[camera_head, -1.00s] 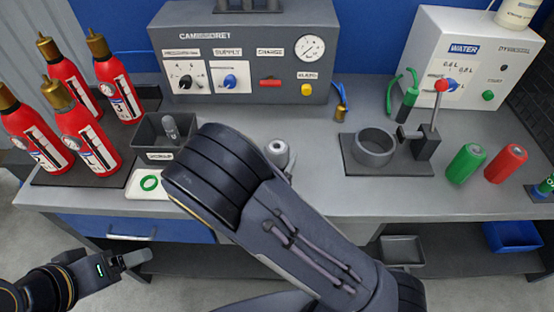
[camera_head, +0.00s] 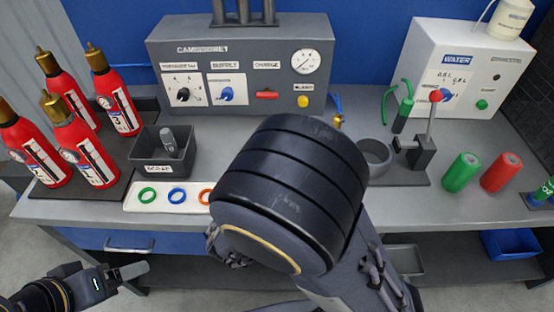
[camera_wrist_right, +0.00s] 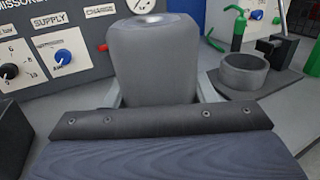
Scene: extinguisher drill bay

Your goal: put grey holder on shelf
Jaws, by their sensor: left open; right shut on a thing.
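The grey holder (camera_wrist_right: 153,55), a plain grey cylinder with a light top, stands upright in the right wrist view. My right gripper (camera_wrist_right: 156,98) is shut on it. In the head view my right arm hides both the holder and that gripper. The lower shelf (camera_head: 455,268) runs under the bench and is partly hidden by the arm. My left gripper (camera_head: 122,273) is open and empty at the lower left, in front of the bench.
Red extinguishers (camera_head: 72,140), a dark bin (camera_head: 165,158) and a tray of coloured rings (camera_head: 140,205) stand at left. A clamp stand (camera_head: 420,155), green cylinder (camera_head: 462,171) and red cylinder (camera_head: 500,171) stand at right. A grey tray (camera_head: 405,262) and blue bin (camera_head: 512,245) sit below.

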